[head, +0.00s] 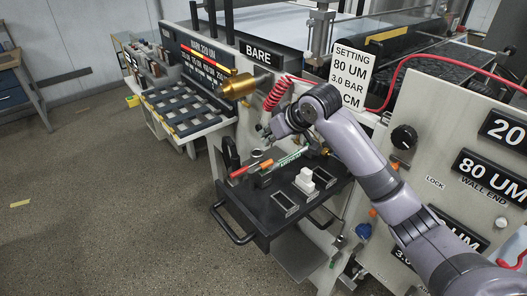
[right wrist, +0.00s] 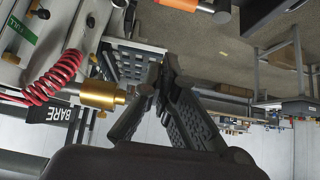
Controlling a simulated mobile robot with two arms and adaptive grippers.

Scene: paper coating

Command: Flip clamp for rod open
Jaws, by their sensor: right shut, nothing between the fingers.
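My right gripper (head: 266,131) is in front of the machine, above the black shelf; in the right wrist view its dark fingers (right wrist: 157,76) are together with nothing between them. A brass cylinder (head: 240,86) sticks out of the machine front above and to the left of the gripper. It also shows in the right wrist view (right wrist: 103,95), left of the fingers and apart from them. I cannot tell for sure which part is the rod clamp; my arm and gripper hide some of the machine front. My left gripper is not in view.
A red coiled hose (head: 277,94) hangs beside the brass cylinder. The black shelf (head: 262,222) below holds a red-handled tool (head: 243,171) and a white block (head: 304,180). A rack (head: 187,107) stands behind, to the left.

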